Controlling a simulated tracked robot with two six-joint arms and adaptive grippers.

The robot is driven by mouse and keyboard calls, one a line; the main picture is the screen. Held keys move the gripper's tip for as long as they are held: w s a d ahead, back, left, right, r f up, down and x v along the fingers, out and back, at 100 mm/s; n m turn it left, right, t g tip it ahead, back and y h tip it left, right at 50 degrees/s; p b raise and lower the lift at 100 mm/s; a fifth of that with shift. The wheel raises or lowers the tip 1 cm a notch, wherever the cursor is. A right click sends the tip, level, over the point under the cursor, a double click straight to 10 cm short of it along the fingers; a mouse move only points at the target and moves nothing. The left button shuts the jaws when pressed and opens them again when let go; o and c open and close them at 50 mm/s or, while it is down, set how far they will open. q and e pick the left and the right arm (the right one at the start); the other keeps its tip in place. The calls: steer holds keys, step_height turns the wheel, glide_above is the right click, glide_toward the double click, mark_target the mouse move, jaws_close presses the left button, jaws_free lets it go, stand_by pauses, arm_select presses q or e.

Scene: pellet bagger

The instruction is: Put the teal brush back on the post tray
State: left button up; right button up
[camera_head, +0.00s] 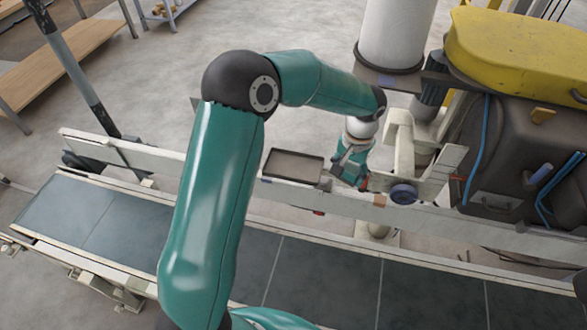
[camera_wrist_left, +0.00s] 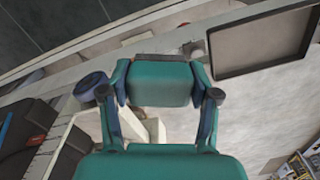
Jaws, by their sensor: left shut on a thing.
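The teal brush (camera_wrist_left: 160,86) is between the two fingers of my left gripper (camera_wrist_left: 160,92) in the left wrist view, with a dark strip along its far edge. The gripper is shut on it. In the head view my left gripper (camera_head: 348,172) hangs near the conveyor's back rail; the brush there is hard to tell from the teal gripper. The post tray (camera_head: 293,165) is shallow, dark and empty, just left of the gripper. It also shows at the upper right of the left wrist view (camera_wrist_left: 262,42), apart from the brush. My right gripper is out of view.
A blue round knob (camera_head: 403,194) on a pale bracket is close to the right of the gripper. The pale rail (camera_head: 240,170) and dark conveyor belt (camera_head: 320,280) run below. A dark machine with a yellow top (camera_head: 520,50) stands at right. Floor behind the tray is clear.

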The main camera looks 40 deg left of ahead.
arm_select(q)
steer(key=a+r+n+b, duration=0.2)
steer(key=a+r, duration=0.3)
steer(key=a, duration=0.3)
step_height(320, 180, up, 6)
steer(key=n+b, duration=0.1)
steer(key=n, duration=0.1)
glide_above(293, 169)
step_height(293, 169, down, 14)
steer(key=shift+f+p, duration=0.2)
steer(key=shift+p, duration=0.1)
step_height(293, 169, down, 4)
steer(key=shift+f+p, duration=0.15)
steer(key=shift+p, duration=0.2)
steer(key=o, duration=0.6)
steer(key=shift+f, duration=0.15)
steer(key=o, duration=0.5)
